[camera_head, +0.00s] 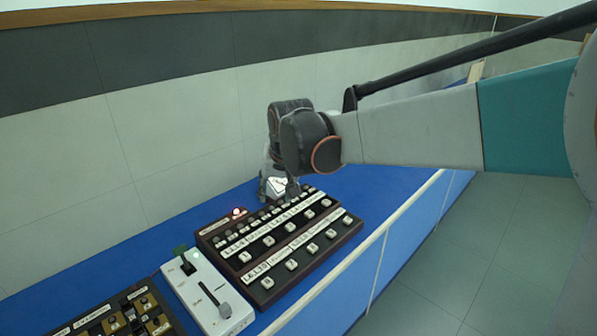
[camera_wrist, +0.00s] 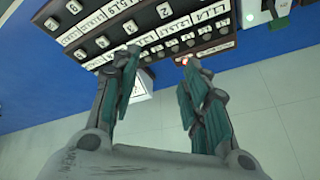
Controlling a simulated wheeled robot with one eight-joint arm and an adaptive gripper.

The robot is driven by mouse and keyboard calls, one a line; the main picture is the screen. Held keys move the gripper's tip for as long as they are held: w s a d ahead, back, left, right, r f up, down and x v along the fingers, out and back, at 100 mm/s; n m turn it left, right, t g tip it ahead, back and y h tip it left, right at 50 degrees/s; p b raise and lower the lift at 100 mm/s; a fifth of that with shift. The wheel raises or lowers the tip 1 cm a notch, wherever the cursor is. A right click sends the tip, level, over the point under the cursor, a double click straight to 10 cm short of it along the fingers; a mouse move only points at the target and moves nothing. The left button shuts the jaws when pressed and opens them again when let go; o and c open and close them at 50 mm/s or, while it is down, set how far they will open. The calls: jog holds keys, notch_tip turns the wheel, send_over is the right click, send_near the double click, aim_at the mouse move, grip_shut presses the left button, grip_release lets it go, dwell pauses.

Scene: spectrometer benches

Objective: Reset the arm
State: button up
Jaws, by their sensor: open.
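My gripper (camera_wrist: 158,75) is open and empty in the wrist view, its two dark green fingers apart. It is above the far edge of a dark button panel (camera_wrist: 120,45) with white labels and several white keys. In the head view, my arm reaches in from the right and bends down at a dark joint over the back right part of this panel (camera_head: 335,245). The gripper (camera_head: 278,188) is partly hidden behind the arm there. Whether the fingertips touch the panel cannot be told.
A red lamp (camera_head: 237,211) glows on the panel's back left corner. A white lever box (camera_head: 205,295) stands to the left, then another dark panel (camera_head: 110,322). All rest on a blue bench (camera_head: 370,190) against a pale tiled wall (camera_head: 170,130). Open floor (camera_head: 470,260) lies right.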

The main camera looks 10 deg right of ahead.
jog(key=shift+s, duration=0.2)
jog(key=s+d+t, duration=0.1)
jog(key=s+d, duration=0.4)
jog(key=s, duration=0.8)
jog(key=s+d+f+n+t+h, duration=0.1)
jog(key=s+d, duration=0.5)
jog(key=s, duration=0.8)
jog(key=shift+d+f+n, duration=0.2)
jog(key=shift+f+n, duration=0.1)
dwell(1.2)
